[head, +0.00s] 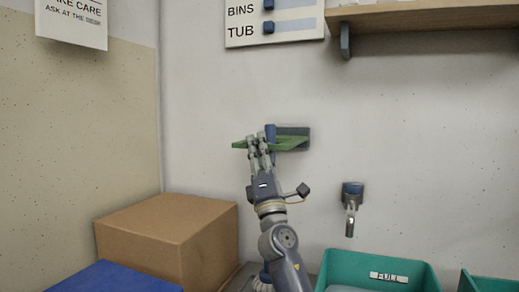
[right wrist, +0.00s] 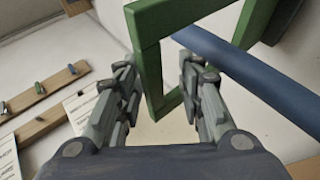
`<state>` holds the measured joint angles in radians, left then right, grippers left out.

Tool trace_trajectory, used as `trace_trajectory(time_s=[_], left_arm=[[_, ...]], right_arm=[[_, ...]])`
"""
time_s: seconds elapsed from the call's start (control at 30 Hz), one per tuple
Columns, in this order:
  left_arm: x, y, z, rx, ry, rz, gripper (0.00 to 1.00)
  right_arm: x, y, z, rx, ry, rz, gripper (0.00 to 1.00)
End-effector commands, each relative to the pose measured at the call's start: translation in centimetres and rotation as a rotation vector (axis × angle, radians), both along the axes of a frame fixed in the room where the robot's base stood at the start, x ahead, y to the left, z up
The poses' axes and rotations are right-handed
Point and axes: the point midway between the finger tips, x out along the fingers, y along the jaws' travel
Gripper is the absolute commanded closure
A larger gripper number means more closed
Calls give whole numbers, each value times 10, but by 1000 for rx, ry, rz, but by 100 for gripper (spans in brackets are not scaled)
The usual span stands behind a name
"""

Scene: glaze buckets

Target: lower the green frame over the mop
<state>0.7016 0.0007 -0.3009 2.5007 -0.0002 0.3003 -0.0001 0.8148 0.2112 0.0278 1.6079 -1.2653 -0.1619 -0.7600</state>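The green frame (head: 288,143) hangs at a blue peg (head: 270,131) on a grey wall bracket (head: 296,131) in the head view. My right gripper (head: 257,142) is raised at its left part. In the right wrist view, a bar of the green frame (right wrist: 147,70) lies between the fingers of my right gripper (right wrist: 157,75). The fingers are apart, with a gap beside the right finger. A blue rod (right wrist: 250,70) passes through the frame's opening. My left gripper is not in view. I cannot make out the mop for sure; a pale shape low behind my arm is mostly hidden.
A cardboard box (head: 170,232) and a blue surface (head: 115,278) are at the lower left. A teal bin (head: 345,264) labelled FULL stands at the lower right, with another teal bin (head: 490,284) beside it. A blue-and-metal wall fitting (head: 352,195) and a wooden shelf (head: 425,17) are on the right.

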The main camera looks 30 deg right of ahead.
Motion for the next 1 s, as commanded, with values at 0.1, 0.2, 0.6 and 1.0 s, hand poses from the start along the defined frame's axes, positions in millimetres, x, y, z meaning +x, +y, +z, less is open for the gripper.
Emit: trace_trajectory(time_s=[0.1,0.2,0.6,1.0], left_arm=[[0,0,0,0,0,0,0],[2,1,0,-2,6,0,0],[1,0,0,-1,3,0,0],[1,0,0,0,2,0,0]], right_arm=[[-1,1,2,-2,-3,2,65],[-1,2,1,-3,-3,3,65],[-35,11,-38,-2,-1,3,65],[-72,20,-78,3,-7,4,65]])
